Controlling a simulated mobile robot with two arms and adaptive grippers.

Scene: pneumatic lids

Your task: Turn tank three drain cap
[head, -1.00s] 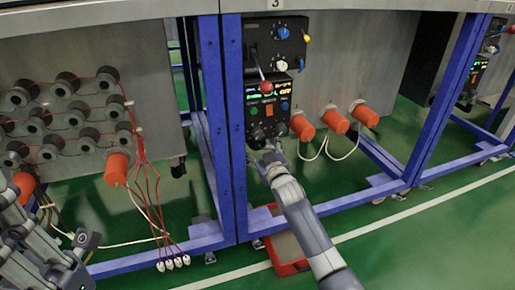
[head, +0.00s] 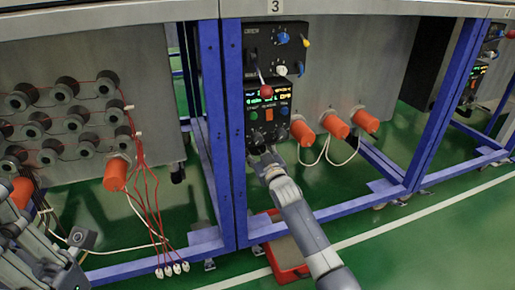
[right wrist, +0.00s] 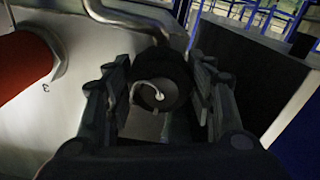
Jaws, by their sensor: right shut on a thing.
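A dark round cap (right wrist: 172,72) with a pale loop and a small white spot on its face sits between the fingers of my right gripper (right wrist: 160,80) in the right wrist view. The fingers stand at both its sides and are shut on it. A bent metal pipe (right wrist: 125,17) runs just above it. In the head view my right gripper (head: 262,154) is at the lower edge of the control box (head: 268,118) under the label 3 (head: 275,6); the cap is not clear there. Parts of my left arm show at the lower left; the left fingers cannot be made out.
Orange plugs (head: 336,127) with white cables stick out right of the control box. A blue frame post (head: 233,130) stands close on the left. Red wires (head: 150,200) hang further left. A red tray (head: 290,268) lies on the green floor below my right arm.

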